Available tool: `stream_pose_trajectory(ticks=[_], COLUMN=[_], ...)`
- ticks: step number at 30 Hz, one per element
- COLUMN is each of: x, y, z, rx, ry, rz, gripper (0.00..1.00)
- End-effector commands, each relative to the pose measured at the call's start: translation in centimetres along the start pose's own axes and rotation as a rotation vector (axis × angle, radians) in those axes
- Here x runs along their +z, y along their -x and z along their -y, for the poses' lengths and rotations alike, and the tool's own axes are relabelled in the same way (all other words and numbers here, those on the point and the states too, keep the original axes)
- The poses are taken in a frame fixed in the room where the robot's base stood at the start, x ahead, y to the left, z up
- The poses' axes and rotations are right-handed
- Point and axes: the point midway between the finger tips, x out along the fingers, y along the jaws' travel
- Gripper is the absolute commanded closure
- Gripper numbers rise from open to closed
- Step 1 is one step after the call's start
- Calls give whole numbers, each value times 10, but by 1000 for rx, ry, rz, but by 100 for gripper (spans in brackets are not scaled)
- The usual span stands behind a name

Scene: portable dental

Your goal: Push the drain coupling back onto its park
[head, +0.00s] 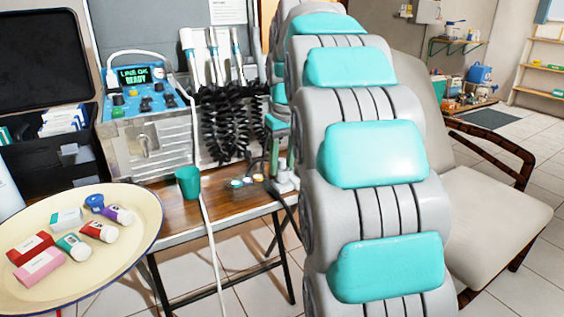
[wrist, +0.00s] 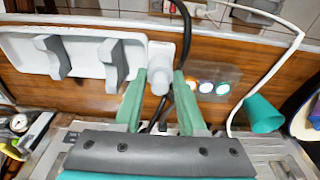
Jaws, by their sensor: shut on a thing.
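My gripper (wrist: 160,105) has two green fingers and is shut on a pale grey-white cylindrical piece, the drain coupling (wrist: 160,82), over the wooden table. A white block (wrist: 162,51) is right at the coupling's far end and looks like its park. I cannot tell whether the two are touching or fully seated. In the head view my gripper (head: 282,165) points down at the table's right end, with a white part (head: 286,182) just below it. My own arm hides much of that spot. A black hose (wrist: 185,25) runs past the white block.
A white tray with grey cradles (wrist: 88,58) lies left of the block in the wrist view. Small coloured pots (wrist: 207,87) and a green cup (wrist: 262,114) with a white tube stand to the right. The dental unit (head: 148,110) and a cream tray (head: 130,225) are at left.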

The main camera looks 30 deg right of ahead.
Motion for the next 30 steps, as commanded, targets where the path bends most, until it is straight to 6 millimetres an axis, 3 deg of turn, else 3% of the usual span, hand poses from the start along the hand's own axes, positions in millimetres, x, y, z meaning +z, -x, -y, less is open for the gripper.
stream_pose_trajectory(ticks=[27,28,30], x=[1,1,1], y=[-8,-8,-8], z=[0,0,0], rx=[0,0,0], ry=[0,0,0], rz=[1,1,1], gripper=[100,59,51])
